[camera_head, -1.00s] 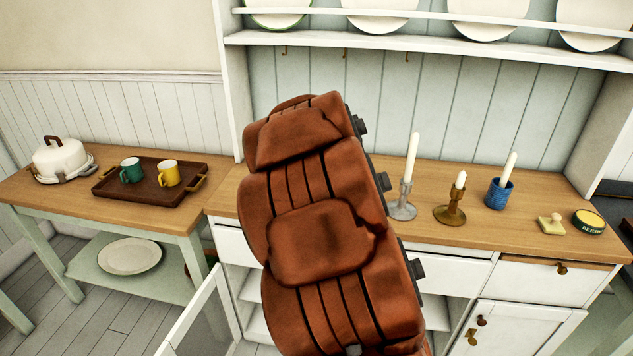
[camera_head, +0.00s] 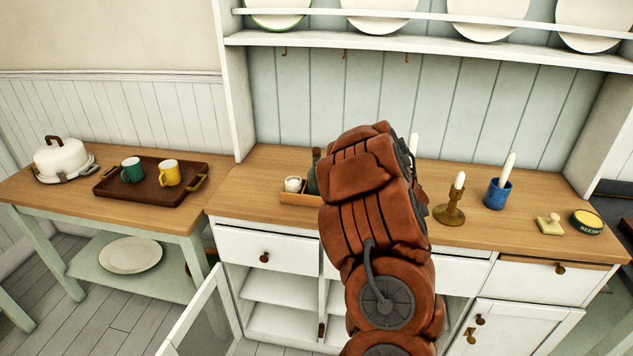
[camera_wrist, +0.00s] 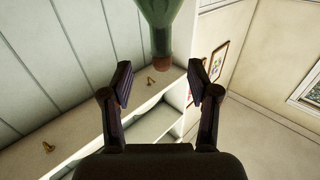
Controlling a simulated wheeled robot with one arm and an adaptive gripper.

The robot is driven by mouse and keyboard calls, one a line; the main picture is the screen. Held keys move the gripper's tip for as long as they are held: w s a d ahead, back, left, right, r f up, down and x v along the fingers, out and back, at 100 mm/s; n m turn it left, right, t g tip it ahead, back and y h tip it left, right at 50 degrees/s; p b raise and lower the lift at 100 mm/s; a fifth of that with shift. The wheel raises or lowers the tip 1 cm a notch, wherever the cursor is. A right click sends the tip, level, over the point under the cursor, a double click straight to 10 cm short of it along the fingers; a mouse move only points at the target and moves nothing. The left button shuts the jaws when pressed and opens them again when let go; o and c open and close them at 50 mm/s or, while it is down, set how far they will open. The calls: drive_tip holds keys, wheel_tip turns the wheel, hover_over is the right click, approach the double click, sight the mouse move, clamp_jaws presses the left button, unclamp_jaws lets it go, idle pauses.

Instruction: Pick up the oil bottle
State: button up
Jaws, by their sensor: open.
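The oil bottle appears in the wrist view as a green glass bottle (camera_wrist: 162,22) with a reddish-brown neck end. It is at the top of the picture, partly cut off, with its neck end pointing between my fingertips. My gripper (camera_wrist: 161,80) is open and empty, one finger to each side of the neck end and apart from it. In the head view, a dark green sliver of what looks like the bottle (camera_head: 312,180) shows in a wooden tray (camera_head: 299,199) on the counter. My arm hides the rest of it and my gripper there.
A small white jar (camera_head: 292,184) stands in the tray. A brass candlestick (camera_head: 449,211), a blue candle holder (camera_head: 497,195) and a round tin (camera_head: 587,222) stand to the right. A plate shelf (camera_head: 440,52) runs above. The counter left of the tray is clear.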

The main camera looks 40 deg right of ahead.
sight(317, 156)
drive_tip(key=shift+w+d+f+p, duration=0.1)
drive_tip(key=shift+w+d+p, duration=0.15)
drive_tip(key=shift+w+p, duration=0.95)
drive_tip(key=shift+w+d+p, duration=0.15)
drive_tip(key=shift+w+d, duration=0.05)
drive_tip(key=shift+w, duration=1.85)
clamp_jaws()
